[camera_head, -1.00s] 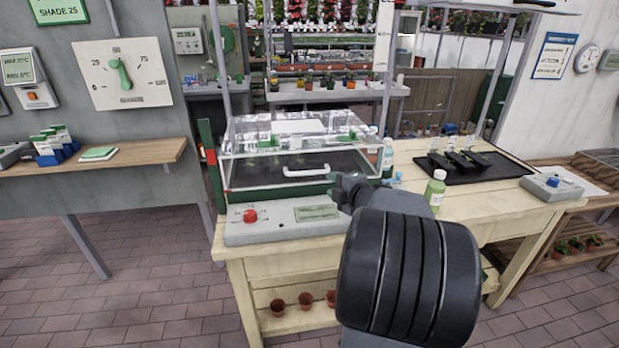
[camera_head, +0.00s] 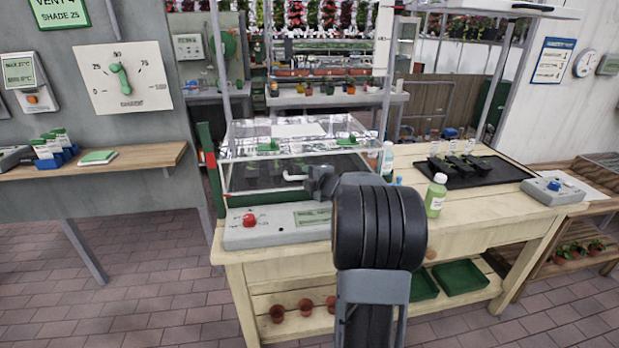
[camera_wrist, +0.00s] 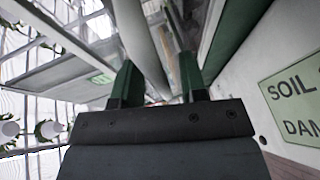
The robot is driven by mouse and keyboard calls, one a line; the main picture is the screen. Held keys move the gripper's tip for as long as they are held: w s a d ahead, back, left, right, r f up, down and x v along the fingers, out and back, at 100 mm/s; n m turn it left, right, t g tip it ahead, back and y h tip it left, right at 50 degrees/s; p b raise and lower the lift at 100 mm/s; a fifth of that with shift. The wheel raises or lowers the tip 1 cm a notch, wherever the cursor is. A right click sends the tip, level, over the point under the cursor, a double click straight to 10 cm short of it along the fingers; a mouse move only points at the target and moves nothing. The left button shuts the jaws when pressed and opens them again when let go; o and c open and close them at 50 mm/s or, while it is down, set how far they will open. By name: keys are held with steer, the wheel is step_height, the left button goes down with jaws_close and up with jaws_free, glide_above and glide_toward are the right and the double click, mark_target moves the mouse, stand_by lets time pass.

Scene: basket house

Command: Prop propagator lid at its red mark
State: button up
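The propagator's clear lid (camera_head: 300,130) has green clips and sits over a dark tray on the bench; it looks down. Its white front handle (camera_head: 292,178) is partly hidden behind my gripper. A green upright post (camera_head: 207,140) with a red mark (camera_head: 209,159) stands at the propagator's left edge. My gripper (camera_head: 312,180) is at the right part of the handle. In the wrist view its two dark green fingers (camera_wrist: 158,85) are apart, with a pale bar (camera_wrist: 142,40) running between and beyond them. I cannot tell whether they touch it.
A grey control box (camera_head: 275,229) with a red knob lies in front of the propagator. A green bottle (camera_head: 436,195) and a white bottle (camera_head: 387,160) stand to the right. A black seedling tray (camera_head: 470,168) is farther right. Terracotta pots (camera_head: 305,307) are on the lower shelf.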

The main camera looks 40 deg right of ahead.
steer(key=shift+c, duration=0.5)
jaws_close()
